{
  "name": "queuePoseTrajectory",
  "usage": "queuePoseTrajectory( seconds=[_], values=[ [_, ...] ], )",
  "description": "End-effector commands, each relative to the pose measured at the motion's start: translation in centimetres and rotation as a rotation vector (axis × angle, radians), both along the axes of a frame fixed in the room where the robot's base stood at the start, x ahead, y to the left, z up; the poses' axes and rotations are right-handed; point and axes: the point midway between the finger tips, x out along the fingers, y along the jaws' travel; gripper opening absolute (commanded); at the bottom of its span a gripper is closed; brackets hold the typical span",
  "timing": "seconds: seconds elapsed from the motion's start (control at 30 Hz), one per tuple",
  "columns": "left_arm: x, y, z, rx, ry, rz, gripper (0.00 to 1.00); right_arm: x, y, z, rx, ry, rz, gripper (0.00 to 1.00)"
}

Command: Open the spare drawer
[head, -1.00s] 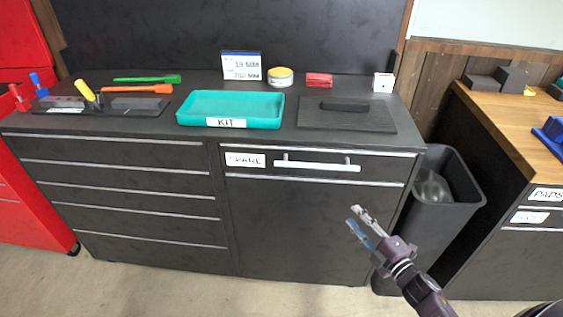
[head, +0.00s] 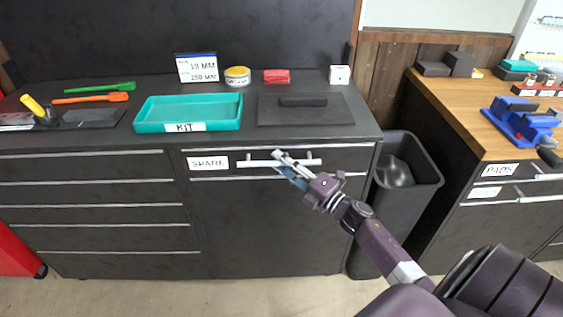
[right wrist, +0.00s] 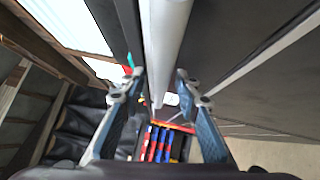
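The spare drawer (head: 350,161) is in the dark cabinet, under the right part of its top, and is shut. It bears a white SPARE label (head: 208,163) and a pale bar handle (head: 256,164). My right gripper (head: 279,162) is at the middle of this handle in the head view, hiding part of it. In the right wrist view the handle (right wrist: 164,45) runs between the two open fingers (right wrist: 156,88). I see a gap on both sides, so the fingers are not closed on it. My left gripper is not in view.
On the cabinet top are a teal KIT tray (head: 190,113), a dark flat board (head: 330,112) and a white box (head: 339,75). A grey bin (head: 425,170) stands right of the cabinet, beside a wood-topped bench (head: 445,105). Floor shows in front.

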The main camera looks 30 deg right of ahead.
Motion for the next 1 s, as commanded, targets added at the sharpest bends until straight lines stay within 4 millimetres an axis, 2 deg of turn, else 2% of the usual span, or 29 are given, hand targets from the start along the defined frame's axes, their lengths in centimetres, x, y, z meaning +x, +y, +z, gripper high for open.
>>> queuePoseTrajectory(
  seconds=[0.27, 0.53, 1.0],
  values=[
    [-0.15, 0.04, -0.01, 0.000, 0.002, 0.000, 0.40, 0.11, 0.03, -0.08, 0.001, 0.001, 0.000, 0.29],
    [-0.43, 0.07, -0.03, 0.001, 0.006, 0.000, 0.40, 0.09, 0.03, -0.08, 0.001, 0.001, -0.001, 0.00],
    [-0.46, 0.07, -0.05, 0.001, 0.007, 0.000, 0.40, 0.01, 0.08, -0.14, 0.001, 0.002, 0.000, 0.00]
  ],
)
